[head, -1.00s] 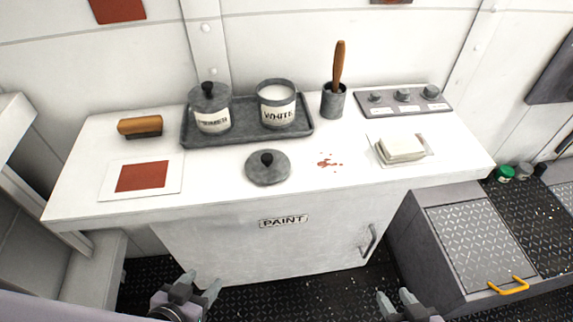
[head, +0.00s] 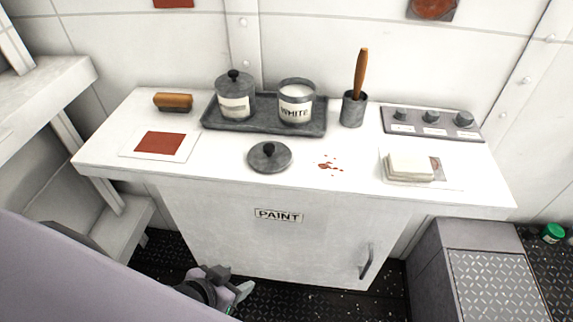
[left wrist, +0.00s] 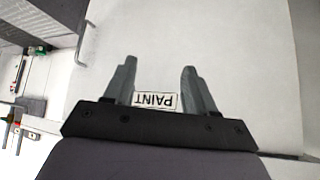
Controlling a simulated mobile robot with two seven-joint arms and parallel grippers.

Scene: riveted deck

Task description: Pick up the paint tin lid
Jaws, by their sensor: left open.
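The paint tin lid (head: 270,157) is a round grey disc with a dark knob, lying flat on the white cabinet top near its front edge. Behind it, an open tin labelled WHITE (head: 296,101) and a lidded tin (head: 235,96) stand on a grey tray (head: 262,126). My left gripper (head: 238,287) is low in front of the cabinet, below and apart from the lid. In the left wrist view its two fingers (left wrist: 155,82) are spread and empty, facing the cabinet front with the PAINT label (left wrist: 156,100). The right gripper is out of view.
Red spots lie right of the lid. A grey step box (head: 480,265) stands right.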

